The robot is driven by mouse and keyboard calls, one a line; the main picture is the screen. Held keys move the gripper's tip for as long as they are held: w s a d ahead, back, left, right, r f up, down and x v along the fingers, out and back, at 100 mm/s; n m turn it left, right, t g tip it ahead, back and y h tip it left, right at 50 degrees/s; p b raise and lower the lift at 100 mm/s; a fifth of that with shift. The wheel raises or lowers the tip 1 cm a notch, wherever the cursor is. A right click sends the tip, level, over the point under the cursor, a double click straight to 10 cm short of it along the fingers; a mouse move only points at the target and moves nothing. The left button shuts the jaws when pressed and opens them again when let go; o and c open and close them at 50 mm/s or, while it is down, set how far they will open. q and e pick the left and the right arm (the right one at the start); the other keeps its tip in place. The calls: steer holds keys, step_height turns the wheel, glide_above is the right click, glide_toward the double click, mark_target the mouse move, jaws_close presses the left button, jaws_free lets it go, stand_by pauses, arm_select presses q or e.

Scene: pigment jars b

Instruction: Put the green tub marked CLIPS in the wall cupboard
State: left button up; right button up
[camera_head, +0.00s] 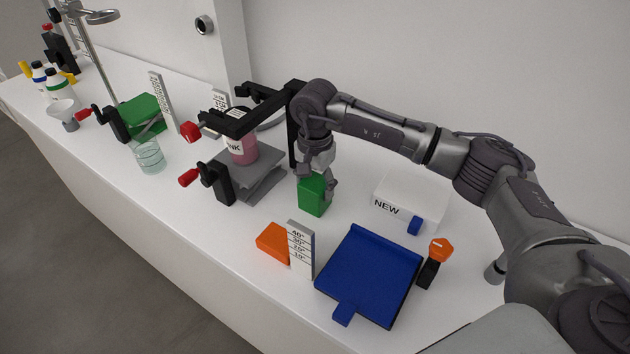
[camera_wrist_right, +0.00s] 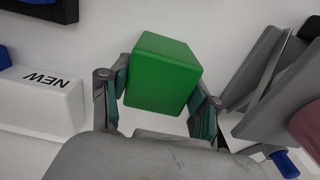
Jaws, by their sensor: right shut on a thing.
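A plain green box-shaped thing (camera_head: 313,200) is between the fingers of my right gripper (camera_head: 318,185), at the middle of the counter. It also shows in the right wrist view (camera_wrist_right: 163,72), with one finger on each side of it. My right gripper is shut on it. No CLIPS marking is visible on the faces I see, and I cannot tell if it touches the counter. Another green box (camera_head: 146,115) stands farther left on the counter. No wall cupboard is recognisable. My left gripper is not in view.
A grey stand (camera_head: 262,178) with a pink jar (camera_head: 243,152) is left of the gripper. A white box marked NEW (camera_head: 410,205) is to its right. A blue tray (camera_head: 370,270), orange block (camera_head: 272,242) and white scale block (camera_head: 301,250) are in front. A beaker (camera_head: 149,157) stands left.

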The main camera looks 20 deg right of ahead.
steer(key=shift+f, duration=0.15)
steer(key=o, duration=1.2)
